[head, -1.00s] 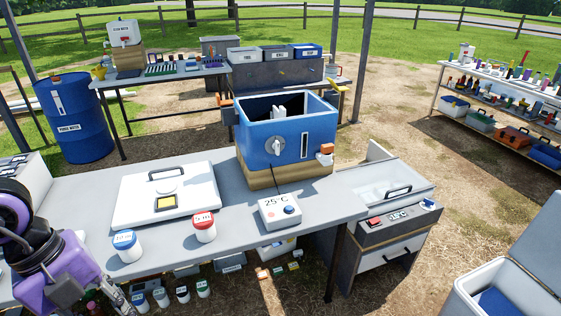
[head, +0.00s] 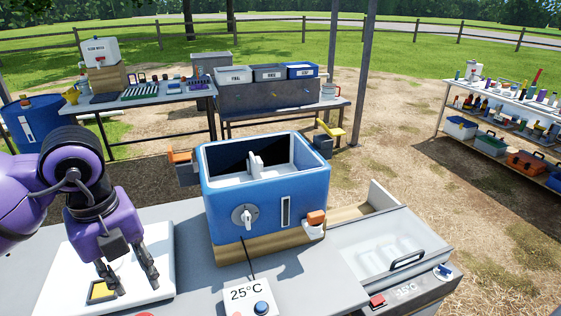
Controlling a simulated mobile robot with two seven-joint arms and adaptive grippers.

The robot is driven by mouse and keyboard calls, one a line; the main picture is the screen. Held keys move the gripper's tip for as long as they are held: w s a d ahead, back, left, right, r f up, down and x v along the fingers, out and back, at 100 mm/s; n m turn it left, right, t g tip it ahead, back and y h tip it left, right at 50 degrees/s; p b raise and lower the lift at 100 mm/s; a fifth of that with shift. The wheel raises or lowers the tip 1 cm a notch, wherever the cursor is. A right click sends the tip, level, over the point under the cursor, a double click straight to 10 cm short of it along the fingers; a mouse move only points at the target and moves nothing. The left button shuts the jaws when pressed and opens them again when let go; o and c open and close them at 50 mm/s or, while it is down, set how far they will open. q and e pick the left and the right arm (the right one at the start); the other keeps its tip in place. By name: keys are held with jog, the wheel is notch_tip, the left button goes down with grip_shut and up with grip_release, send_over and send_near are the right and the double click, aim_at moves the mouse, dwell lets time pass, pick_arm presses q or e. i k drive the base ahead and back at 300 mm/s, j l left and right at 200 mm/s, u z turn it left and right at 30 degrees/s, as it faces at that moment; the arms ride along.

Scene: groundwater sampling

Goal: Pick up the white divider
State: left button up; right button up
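The white divider (head: 255,164) stands upright inside the open blue tank (head: 265,200), near its middle. Its lower part is hidden by the tank's front wall. My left gripper (head: 134,286) hangs fingers down over the white lid-like panel (head: 65,275), left of the tank and well apart from the divider. Its two dark fingers are spread with a gap between them and nothing visible in it. My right gripper is not in view.
The tank sits on a wooden block (head: 230,254) on the grey bench. A 25°C controller box (head: 248,298) stands in front, its cable running to the tank. A freezer (head: 385,262) with a clear lid is at right. An orange-topped item (head: 315,220) is at the tank's front right corner.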

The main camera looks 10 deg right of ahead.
aim_at(256, 163)
jog(key=i+l+z, duration=0.1)
jog(key=i+z, duration=0.2)
jog(key=i, duration=0.25)
jog(key=i+j+z, duration=0.1)
jog(key=i+z, duration=0.2)
jog(key=i, duration=0.3)
jog(key=i+j+z, duration=0.2)
jog(key=k+j, duration=0.05)
jog(key=k, duration=0.05)
